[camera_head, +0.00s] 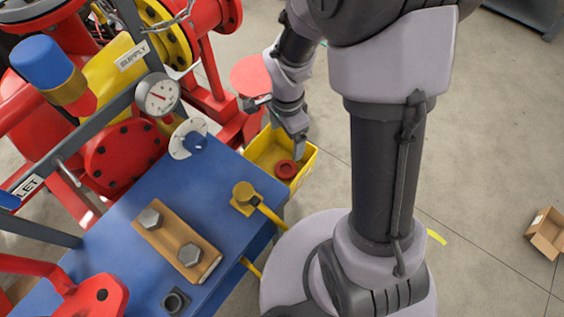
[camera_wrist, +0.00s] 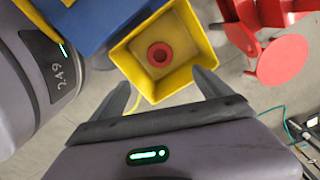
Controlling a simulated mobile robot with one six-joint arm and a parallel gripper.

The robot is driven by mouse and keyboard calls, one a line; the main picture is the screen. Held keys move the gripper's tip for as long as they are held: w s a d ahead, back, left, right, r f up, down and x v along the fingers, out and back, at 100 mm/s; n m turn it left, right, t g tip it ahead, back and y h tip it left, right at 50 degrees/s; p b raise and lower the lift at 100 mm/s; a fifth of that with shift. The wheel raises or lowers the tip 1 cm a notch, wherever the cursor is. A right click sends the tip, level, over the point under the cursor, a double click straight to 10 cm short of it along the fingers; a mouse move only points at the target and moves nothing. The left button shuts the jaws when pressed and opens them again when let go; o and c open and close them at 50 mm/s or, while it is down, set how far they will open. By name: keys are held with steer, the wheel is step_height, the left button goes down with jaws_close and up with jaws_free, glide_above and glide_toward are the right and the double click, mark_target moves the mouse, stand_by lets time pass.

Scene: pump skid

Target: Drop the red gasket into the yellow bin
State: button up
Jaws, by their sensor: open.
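The yellow bin (camera_head: 307,165) is beside the right edge of the blue table in the head view. The red gasket (camera_head: 286,169) lies inside it. In the wrist view the bin (camera_wrist: 188,23) is open towards the camera, and the gasket (camera_wrist: 159,55), a small red ring with a dark centre, rests on its floor, apart from the walls. My gripper (camera_head: 274,122) is over the bin's far side in the head view. In the wrist view my gripper (camera_wrist: 163,90) has its fingers spread wide with nothing between them.
The blue table (camera_head: 130,240) carries a wooden block (camera_head: 176,243) with two bolts and a yellow valve handle (camera_head: 243,195). A red round stool (camera_head: 251,76) stands behind my gripper. A cardboard box (camera_head: 547,233) lies at far right, with clear floor around it.

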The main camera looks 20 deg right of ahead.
step_height(320, 180, up, 18)
steer(key=p, duration=0.7)
steer(key=shift+f, duration=0.25)
steer(key=s+a+r+n+t+y+b, duration=0.1)
steer(key=s+a+r+n+t, duration=0.1)
steer(key=s+r+n+t, duration=0.1)
steer(key=s+a+r+n+t+y+b, duration=0.1)
steer(key=s+r+n+t+b, duration=0.1)
steer(key=s+r+n, duration=0.4)
steer(key=s+n, duration=0.1)
steer(key=s, duration=0.3)
steer(key=shift+a+n+t, duration=0.4)
steer(key=shift+w, duration=0.1)
